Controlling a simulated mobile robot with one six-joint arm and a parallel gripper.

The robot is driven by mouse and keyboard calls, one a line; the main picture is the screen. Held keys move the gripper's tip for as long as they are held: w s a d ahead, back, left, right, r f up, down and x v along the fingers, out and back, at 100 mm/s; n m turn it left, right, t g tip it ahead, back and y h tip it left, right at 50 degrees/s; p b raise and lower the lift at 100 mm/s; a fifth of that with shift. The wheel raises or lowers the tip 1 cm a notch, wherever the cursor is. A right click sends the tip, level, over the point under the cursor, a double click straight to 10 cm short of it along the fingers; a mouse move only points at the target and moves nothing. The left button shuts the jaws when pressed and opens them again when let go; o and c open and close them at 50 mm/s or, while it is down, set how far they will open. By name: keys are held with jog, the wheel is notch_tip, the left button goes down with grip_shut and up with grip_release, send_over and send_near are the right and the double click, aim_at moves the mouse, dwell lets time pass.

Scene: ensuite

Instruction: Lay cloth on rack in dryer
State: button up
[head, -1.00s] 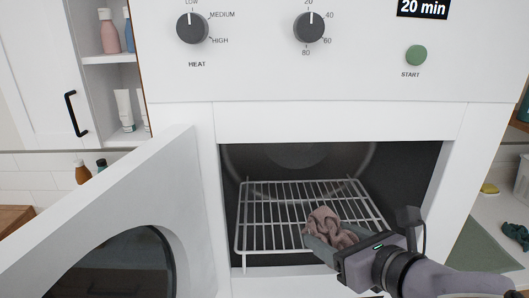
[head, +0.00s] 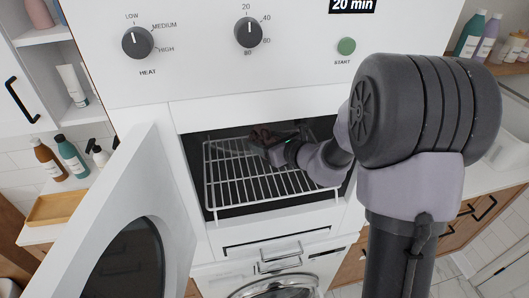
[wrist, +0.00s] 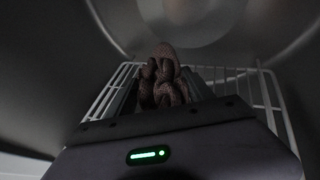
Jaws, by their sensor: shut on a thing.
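The crumpled brownish-pink cloth (head: 262,134) is inside the dryer, above the back part of the white wire rack (head: 225,185). My gripper (head: 268,141) is shut on the cloth and reaches in through the dryer's opening. In the wrist view the bunched cloth (wrist: 165,82) sticks up between my fingers, with the rack's wires (wrist: 265,95) showing on both sides. I cannot tell whether the cloth touches the rack. The dryer door (head: 115,215) stands open to the left. My arm hides the right part of the opening.
Heat and timer knobs and a green start button (head: 346,46) sit on the panel above. A second machine's round door (head: 275,288) is below. Bottles (head: 70,155) and a wooden tray (head: 55,207) stand on the left counter. The rack's front left is bare.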

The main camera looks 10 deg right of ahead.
jog(key=f+b, duration=0.1)
jog(key=f, duration=0.5)
jog(key=shift+w+b, duration=0.2)
jog(key=shift+b, duration=0.2)
jog(key=shift+r, duration=0.15)
jog(key=shift+f, duration=0.2)
jog(key=o, duration=1.5)
jog(key=shift+r, duration=0.1)
